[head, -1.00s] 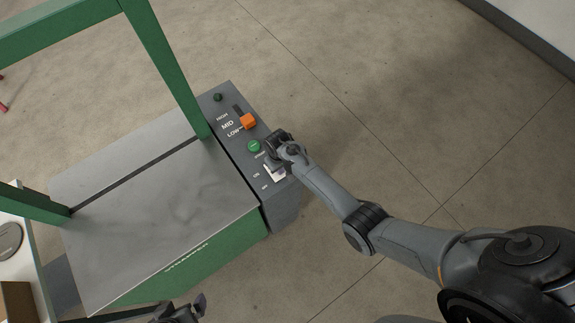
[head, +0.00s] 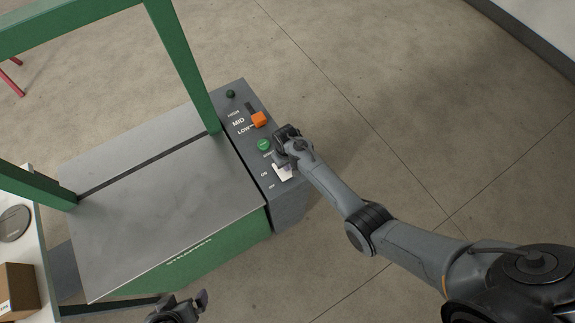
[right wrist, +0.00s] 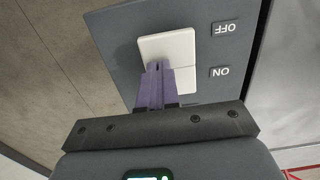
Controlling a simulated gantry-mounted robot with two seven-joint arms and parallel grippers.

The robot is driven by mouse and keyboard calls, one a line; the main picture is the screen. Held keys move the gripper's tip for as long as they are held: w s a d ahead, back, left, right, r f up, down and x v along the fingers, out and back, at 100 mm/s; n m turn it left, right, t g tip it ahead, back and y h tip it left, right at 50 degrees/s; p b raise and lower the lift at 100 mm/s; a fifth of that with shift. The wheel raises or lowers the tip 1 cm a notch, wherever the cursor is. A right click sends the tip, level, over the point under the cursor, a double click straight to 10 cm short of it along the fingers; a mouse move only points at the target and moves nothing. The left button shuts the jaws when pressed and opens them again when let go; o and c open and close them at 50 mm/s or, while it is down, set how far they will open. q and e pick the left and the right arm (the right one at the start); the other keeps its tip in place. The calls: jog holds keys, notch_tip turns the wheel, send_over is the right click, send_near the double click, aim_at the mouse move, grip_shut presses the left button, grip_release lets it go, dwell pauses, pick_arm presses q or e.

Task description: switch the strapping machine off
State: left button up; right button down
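The strapping machine (head: 165,200) is a green frame with a grey top and a grey control panel (head: 288,203) on its right side. Its white rocker switch (head: 284,173) sits at the panel's near end, partly covered by my right gripper (head: 280,160). In the right wrist view the switch (right wrist: 168,46) has two halves, beside the OFF label (right wrist: 224,28) and the ON label (right wrist: 220,71). My right gripper's purple fingers (right wrist: 157,70) are together, with tips over the switch near its middle; contact is unclear. My left gripper (head: 182,307) is at the bottom edge, partly cut off.
The panel also carries a green button (head: 264,145), an orange slider knob (head: 260,119) and a dark green knob (head: 230,94). A cardboard box (head: 18,290) stands on a white table at left. The floor to the right is clear.

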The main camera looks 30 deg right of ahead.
notch_tip(320, 180, up, 4)
jog(key=p, duration=0.5)
jog(key=shift+w+d+r, duration=0.1)
jog(key=shift+r, duration=0.15)
notch_tip(320, 180, up, 10)
jog(key=shift+w+f, duration=0.25)
jog(key=shift+w, duration=0.05)
jog(key=s+d+f+g+p, duration=0.15)
jog(key=s+f, duration=0.25)
jog(key=s, duration=0.8)
jog(key=s+f+g+p, duration=0.1)
jog(key=s+f+p, duration=0.15)
jog(key=s, duration=1.05)
jog(key=s+a+r+n+t+p, duration=0.1)
jog(key=s+r+t, duration=0.1)
jog(key=s+r, duration=0.5)
jog(key=w+a+r+t, duration=0.1)
jog(key=w+r+t, duration=0.1)
jog(key=r, duration=0.5)
jog(key=w+a+r+t, duration=0.1)
jog(key=w+r+t, duration=0.1)
jog(key=r, duration=0.5)
jog(key=shift+w+n, duration=0.35)
jog(key=shift+n, duration=0.05)
